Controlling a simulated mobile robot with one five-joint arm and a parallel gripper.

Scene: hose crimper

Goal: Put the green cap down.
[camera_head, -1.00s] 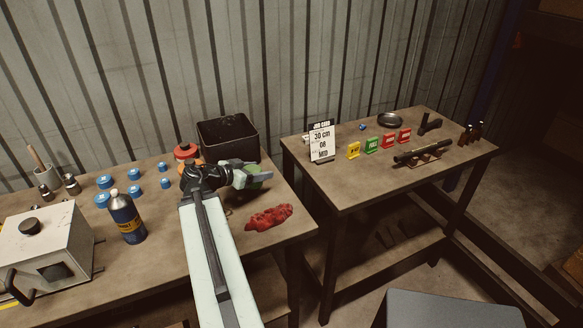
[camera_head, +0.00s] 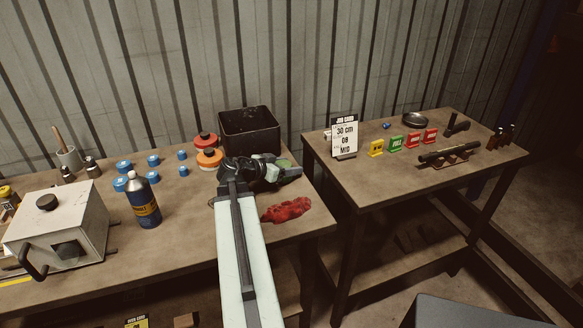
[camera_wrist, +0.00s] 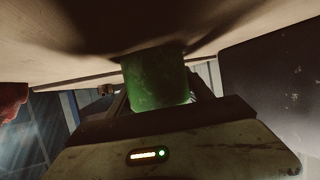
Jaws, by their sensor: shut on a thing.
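The green cap (camera_wrist: 155,80) fills the middle of the wrist view, between the fingers of my gripper (camera_wrist: 158,98). In the head view my gripper (camera_head: 287,171) is over the left workbench (camera_head: 190,245), near its right end, shut on the cap. Only a little of the green cap (camera_head: 283,163) shows there, behind the fingers. In the wrist view the cap is close to a pale surface; I cannot tell if it touches it.
A black bin (camera_head: 250,133) stands just behind my gripper. Orange (camera_head: 209,158) and red (camera_head: 205,140) caps are to its left, a red rag (camera_head: 287,209) in front. Blue caps (camera_head: 153,160), a bottle (camera_head: 144,203) and a white machine (camera_head: 58,228) are further left. A second table (camera_head: 375,185) is right.

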